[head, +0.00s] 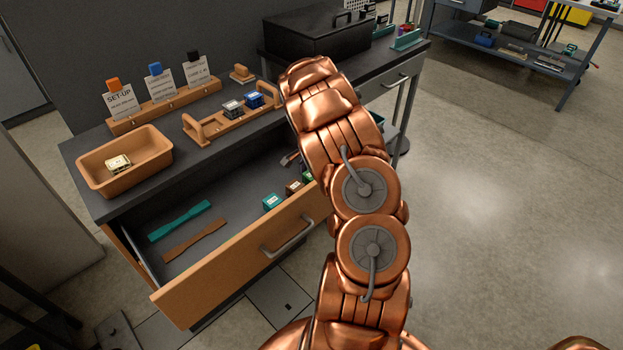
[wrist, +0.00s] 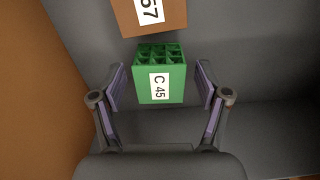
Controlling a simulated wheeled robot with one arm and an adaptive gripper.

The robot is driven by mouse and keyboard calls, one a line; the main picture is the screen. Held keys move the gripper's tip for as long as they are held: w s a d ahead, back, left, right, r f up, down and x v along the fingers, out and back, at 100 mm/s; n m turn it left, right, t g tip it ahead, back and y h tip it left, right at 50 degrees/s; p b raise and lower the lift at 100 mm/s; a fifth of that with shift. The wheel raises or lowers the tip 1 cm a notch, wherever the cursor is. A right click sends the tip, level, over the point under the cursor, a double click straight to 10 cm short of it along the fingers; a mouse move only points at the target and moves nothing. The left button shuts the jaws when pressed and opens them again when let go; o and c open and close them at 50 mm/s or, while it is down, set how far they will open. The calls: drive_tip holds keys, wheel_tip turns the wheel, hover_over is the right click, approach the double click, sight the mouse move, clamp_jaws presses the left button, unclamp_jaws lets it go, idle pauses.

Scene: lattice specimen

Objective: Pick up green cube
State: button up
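A green lattice cube (wrist: 161,84) with a white label reading "C 45" sits in the drawer, seen in the wrist view. My gripper (wrist: 161,85) is open, with one finger pad on each side of the cube and a visible gap on both sides. In the head view, a small part of the green cube (head: 307,177) shows beside my arm, which hides the rest of it and my gripper.
A brown cube (wrist: 142,14) labelled "57" stands close to the green one; it also shows in the head view (head: 294,188). A teal cube (head: 272,203) and teal and brown flat bars (head: 180,220) lie in the open drawer (head: 240,262). An orange tray (head: 95,180) stands on the bench top.

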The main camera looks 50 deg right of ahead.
drive_tip(key=c, duration=1)
drive_tip(key=shift+c, duration=0.2)
wheel_tip(320, 180, up, 10)
drive_tip(key=shift+r+b, duration=0.1)
drive_tip(key=shift+b, duration=0.8)
